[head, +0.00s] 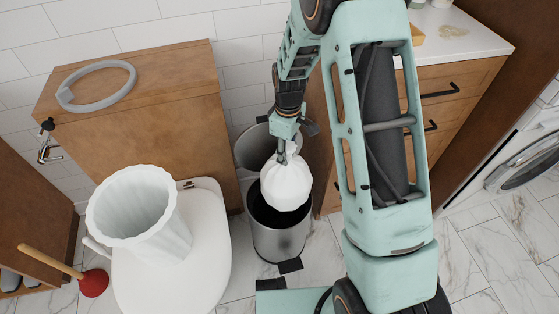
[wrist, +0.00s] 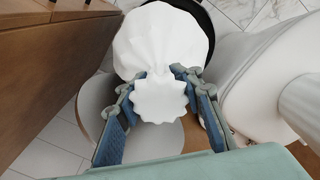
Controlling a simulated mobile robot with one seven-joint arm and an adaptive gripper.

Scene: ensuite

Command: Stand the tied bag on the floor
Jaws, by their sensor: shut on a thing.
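The tied bag (head: 286,184) is white and bulging, and it hangs upright from my gripper (head: 283,157) in the head view. My gripper is shut on its gathered neck from above. The bag is over the mouth of an open steel bin (head: 281,240), and its lower part overlaps the opening. I cannot tell whether its bottom is still inside the rim. In the wrist view, the bag's frilled top (wrist: 160,98) is between the two fingers and its round body (wrist: 162,40) shows beyond them.
The bin's lid (head: 254,146) is raised behind it. A toilet (head: 212,240) with a white ribbed basket (head: 150,225) on it stands left. A red plunger (head: 94,283) is further left. A wooden cabinet (head: 455,75) stands right. Marble floor (head: 480,250) is clear at right.

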